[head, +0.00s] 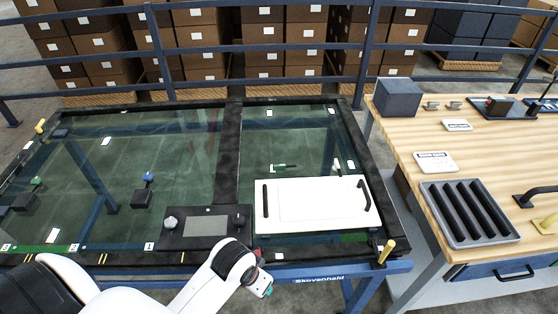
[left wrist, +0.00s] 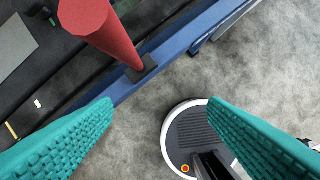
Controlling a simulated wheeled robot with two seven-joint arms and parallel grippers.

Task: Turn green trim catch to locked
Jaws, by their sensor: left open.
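A small green catch (head: 36,181) shows at the far left of the glass-topped frame, by a dark block. Another small green bar (head: 284,167) lies in the right pane behind the white panel; I cannot tell which is the trim catch. My left gripper (head: 262,285) is at the frame's front edge, below the dark control panel and far from both green parts. In the left wrist view its teal fingers (left wrist: 160,103) are open with nothing between them. A red cylinder (left wrist: 95,25) stands close beyond the left finger. No right gripper shows.
A blue catch (head: 148,177) stands left of centre. The control panel (head: 205,228) with knobs and the white panel with black handles (head: 315,205) lie along the front. A yellow post (head: 386,250) rises at the front right corner. A wooden bench (head: 470,150) stands right.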

